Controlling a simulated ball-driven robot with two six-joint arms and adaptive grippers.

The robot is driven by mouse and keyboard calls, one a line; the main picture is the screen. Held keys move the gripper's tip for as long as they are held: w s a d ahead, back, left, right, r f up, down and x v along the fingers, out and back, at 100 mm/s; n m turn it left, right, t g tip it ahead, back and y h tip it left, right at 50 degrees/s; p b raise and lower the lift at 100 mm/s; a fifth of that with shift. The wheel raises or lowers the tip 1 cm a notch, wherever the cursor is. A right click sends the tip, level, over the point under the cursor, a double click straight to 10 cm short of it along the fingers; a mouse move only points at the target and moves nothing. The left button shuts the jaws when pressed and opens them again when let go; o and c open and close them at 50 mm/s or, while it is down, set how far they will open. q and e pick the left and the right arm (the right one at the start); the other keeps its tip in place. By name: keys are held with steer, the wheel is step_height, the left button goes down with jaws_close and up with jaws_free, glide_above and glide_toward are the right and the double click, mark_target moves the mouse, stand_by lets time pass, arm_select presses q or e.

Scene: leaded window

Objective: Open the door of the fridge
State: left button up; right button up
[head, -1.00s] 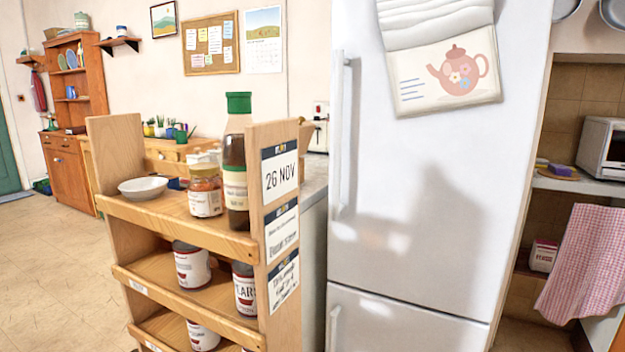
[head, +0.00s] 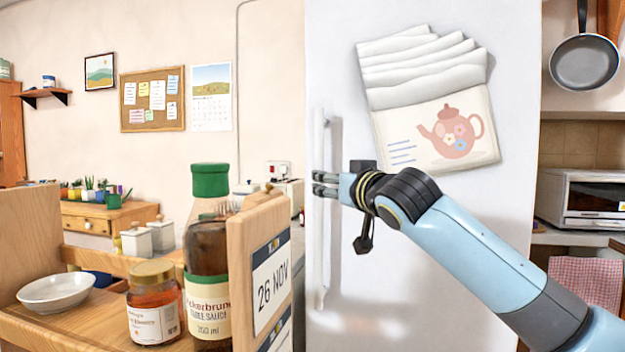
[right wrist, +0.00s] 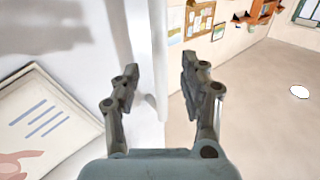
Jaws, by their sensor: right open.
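The white fridge (head: 345,275) fills the middle of the head view, its upper door closed. Its long upright white handle (head: 321,255) runs along the door's left side. My right gripper (head: 318,183) reaches in from the right, with its fingertips at the upper half of the handle. In the right wrist view, the right gripper (right wrist: 160,66) is open, and the handle (right wrist: 158,75) shows as a pale upright bar between the two fingers. I cannot tell whether either finger touches it. My left gripper is not in view.
A wooden shelf unit (head: 265,225) stands close at the fridge's left, holding a sauce bottle (head: 208,270), a jar (head: 153,305) and a white bowl (head: 55,292). A teapot-print towel or paper (head: 440,130) is on the door. A microwave (head: 583,198) stands to the right.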

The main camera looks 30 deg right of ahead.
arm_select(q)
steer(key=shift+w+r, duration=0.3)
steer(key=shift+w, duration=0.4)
arm_select(e)
steer(key=w+d, duration=0.1)
steer(key=w, duration=0.6)
steer(key=shift+d, duration=0.2)
steer(key=shift+c, duration=0.2)
steer(key=shift+f, duration=0.1)
jaws_close()
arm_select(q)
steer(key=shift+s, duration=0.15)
